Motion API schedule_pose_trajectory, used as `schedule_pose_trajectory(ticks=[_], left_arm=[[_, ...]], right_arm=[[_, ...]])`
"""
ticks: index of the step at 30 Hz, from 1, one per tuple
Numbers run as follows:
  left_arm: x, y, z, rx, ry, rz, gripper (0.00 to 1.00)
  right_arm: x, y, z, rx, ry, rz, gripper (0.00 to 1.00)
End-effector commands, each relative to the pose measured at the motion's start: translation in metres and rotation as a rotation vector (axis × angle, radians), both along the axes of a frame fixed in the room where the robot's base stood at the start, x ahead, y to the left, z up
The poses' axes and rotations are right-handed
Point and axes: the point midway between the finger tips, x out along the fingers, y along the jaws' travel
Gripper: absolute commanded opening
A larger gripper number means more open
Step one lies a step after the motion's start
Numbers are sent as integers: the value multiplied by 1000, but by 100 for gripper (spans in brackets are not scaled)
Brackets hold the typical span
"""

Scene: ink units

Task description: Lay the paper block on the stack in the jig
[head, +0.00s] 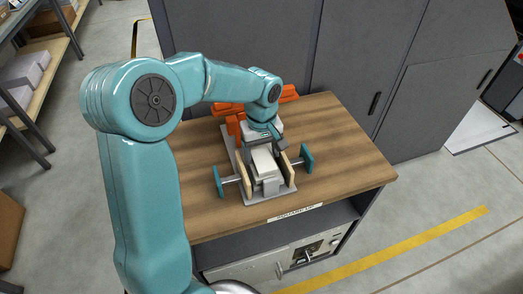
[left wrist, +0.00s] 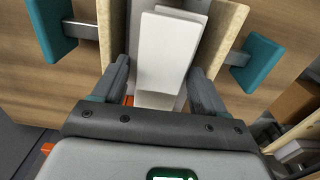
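The white paper block (left wrist: 166,50) lies lengthwise, slightly skewed, over the white stack (left wrist: 155,101) in the jig; it also shows in the head view (head: 264,160). I cannot tell whether its whole underside touches the stack. The jig has pale wooden side boards (head: 287,168) with teal end plates (head: 306,157) on rods. My left gripper (left wrist: 160,68) is over the jig's back end. Its two dark fingers stand on either side of the block, with narrow gaps visible, so it looks open. My right gripper is in neither view.
The jig stands on a wood-topped bench (head: 345,150) with a label on its front edge. Orange parts (head: 228,109) sit behind the jig. Grey cabinets (head: 350,60) stand close behind the bench. The bench top is clear to the right. A shelf (head: 40,80) stands at left.

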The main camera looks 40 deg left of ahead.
Motion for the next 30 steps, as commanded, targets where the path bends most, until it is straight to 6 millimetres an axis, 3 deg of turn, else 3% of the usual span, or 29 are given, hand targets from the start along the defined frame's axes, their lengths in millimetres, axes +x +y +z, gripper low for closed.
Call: schedule_pose_trajectory(ticks=[12,24,30], left_arm=[[1,0,10,1,-3,0,80],[1,0,97,0,-4,0,80],[0,0,121,0,-1,0,80]], right_arm=[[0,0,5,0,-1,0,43],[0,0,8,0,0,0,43],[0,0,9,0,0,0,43]])
